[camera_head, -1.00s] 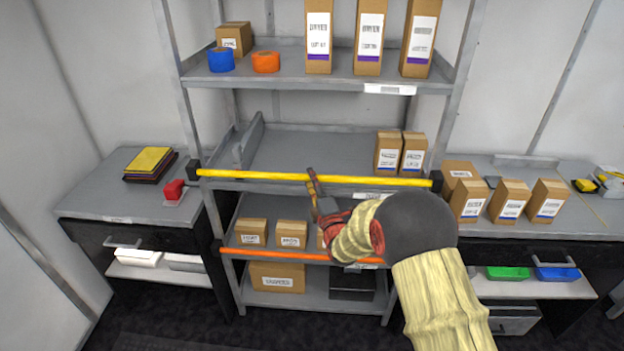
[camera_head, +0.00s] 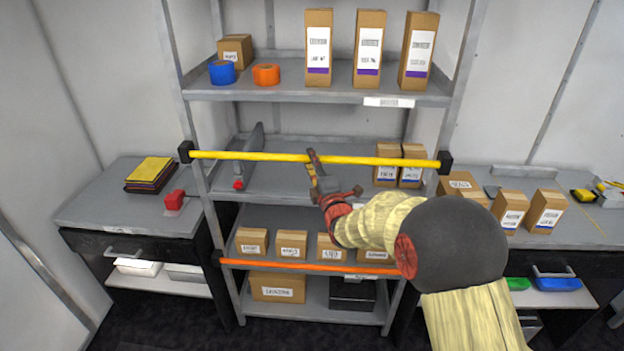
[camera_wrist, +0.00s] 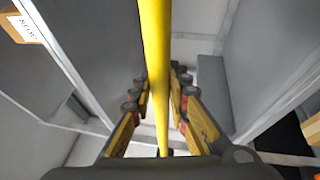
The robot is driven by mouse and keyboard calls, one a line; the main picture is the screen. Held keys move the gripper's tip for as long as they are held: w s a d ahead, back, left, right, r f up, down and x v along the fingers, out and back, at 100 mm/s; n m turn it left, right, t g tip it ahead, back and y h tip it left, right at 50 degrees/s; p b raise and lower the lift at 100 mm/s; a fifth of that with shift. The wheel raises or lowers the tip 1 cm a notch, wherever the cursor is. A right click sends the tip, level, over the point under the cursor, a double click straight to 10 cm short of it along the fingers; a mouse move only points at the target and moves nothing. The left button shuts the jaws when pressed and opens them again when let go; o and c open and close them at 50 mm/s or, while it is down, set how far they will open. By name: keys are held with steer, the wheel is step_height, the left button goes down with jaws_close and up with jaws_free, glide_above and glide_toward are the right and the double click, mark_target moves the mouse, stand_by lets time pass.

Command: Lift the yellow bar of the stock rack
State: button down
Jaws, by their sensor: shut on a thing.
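The yellow bar (camera_head: 250,156) runs level across the front of the stock rack (camera_head: 205,95), with a black block at each end. It stands a little above the front edge of the middle shelf. My gripper (camera_head: 312,160) is shut on the bar near its middle. In the wrist view the yellow bar (camera_wrist: 156,60) passes between the two fingers of my gripper (camera_wrist: 159,105). The exact contact of the fingertips is hard to see there.
An orange bar (camera_head: 290,265) crosses the rack lower down, in front of small boxes. Two boxes (camera_head: 387,165) stand on the middle shelf behind the yellow bar at right. A grey divider (camera_head: 250,150) with a red end stands at left. Side counters flank the rack.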

step_height(320, 180, up, 13)
stand_by(0.4)
steer(key=c, duration=1.7)
jaws_free()
steer(key=shift+f, duration=0.1)
steer(key=v, duration=1.2)
steer(key=shift+f, duration=0.15)
